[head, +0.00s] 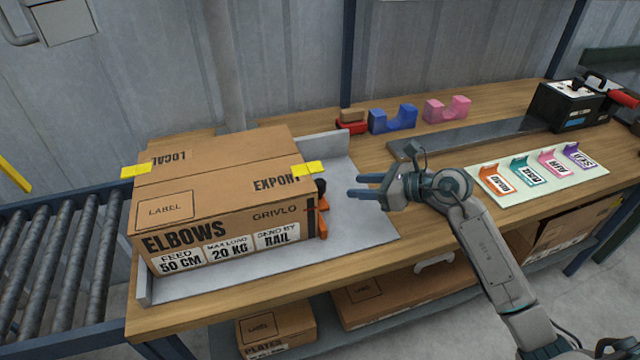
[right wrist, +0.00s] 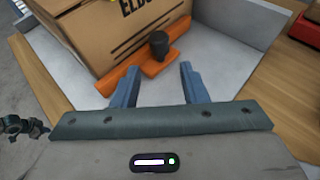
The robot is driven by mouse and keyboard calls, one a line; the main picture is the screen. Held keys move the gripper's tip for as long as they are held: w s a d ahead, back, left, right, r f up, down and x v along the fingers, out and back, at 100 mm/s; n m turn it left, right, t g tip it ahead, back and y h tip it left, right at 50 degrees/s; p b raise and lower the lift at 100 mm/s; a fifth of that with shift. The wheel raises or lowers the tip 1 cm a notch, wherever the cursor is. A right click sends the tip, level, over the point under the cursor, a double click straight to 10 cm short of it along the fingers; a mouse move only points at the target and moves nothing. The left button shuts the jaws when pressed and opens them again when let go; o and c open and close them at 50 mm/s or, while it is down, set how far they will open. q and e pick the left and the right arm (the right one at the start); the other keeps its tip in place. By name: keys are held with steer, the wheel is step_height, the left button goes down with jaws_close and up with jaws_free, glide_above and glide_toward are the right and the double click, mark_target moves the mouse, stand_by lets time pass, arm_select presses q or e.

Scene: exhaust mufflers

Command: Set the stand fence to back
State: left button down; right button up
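The orange fence (head: 323,217) with a black knob (head: 320,187) stands on the grey metal stand (head: 365,215), by the right side of the large ELBOWS carton (head: 215,205). The carton hides part of the fence in the head view. In the right wrist view the orange fence (right wrist: 135,77) lies along the carton's side, with the black knob (right wrist: 158,43) standing up from it. My right gripper (head: 358,186) is open and empty, just right of the knob, its fingers pointing at it. In the right wrist view the knob lies beyond the gap between the fingertips (right wrist: 156,70).
Red, blue (head: 392,118) and pink (head: 447,108) blocks stand behind the stand. A dark metal plate (head: 470,135), a card with coloured tags (head: 540,176) and a black box (head: 570,105) are to the right. A roller conveyor (head: 45,255) adjoins the left.

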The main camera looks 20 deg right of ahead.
mark_target(325, 184)
steer(key=p+x, duration=0.2)
steer(key=x, duration=0.8)
steer(key=shift+w+a, duration=0.1)
steer(key=shift+a, duration=0.1)
arm_select(q)
steer(key=s+f, duration=0.2)
steer(key=s, duration=0.1)
steer(key=s+f, duration=0.1)
steer(key=s, duration=0.1)
steer(key=shift+a, duration=0.25)
